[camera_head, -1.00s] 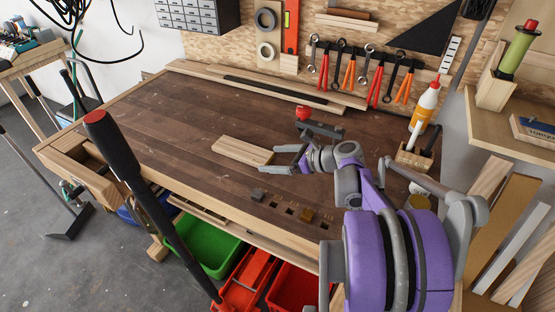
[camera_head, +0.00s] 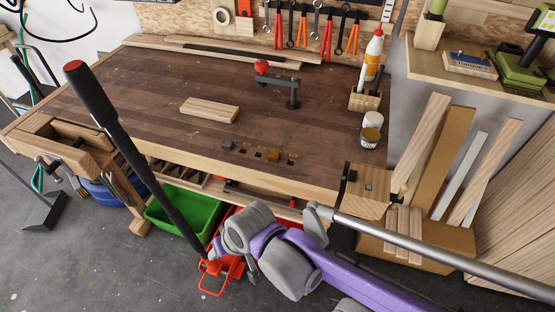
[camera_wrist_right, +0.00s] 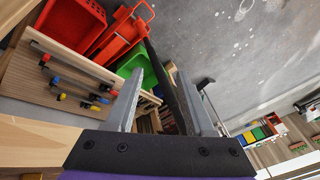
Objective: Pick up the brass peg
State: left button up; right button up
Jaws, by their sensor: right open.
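The brass peg (camera_head: 273,155) stands in a row of holes along the front edge of the workbench (camera_head: 160,85), with a dark grey block (camera_head: 228,144) to its left. In the head view my right arm lies low in front of the bench, and its fingers cannot be made out. In the right wrist view my right gripper (camera_wrist_right: 161,75) is open, with nothing between its fingers. It faces the floor and crates, and the peg cannot be seen there. My left gripper is in neither view.
A dark pole with a red tip (camera_head: 90,90) slants across the left. A wooden board (camera_head: 210,109) and a clamp with a red knob (camera_head: 280,82) are on the bench. A jar (camera_head: 370,135) stands near the right edge. A green crate (camera_head: 185,215) is below.

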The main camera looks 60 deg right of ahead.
aim_at(273, 155)
jog(key=z, duration=1.45)
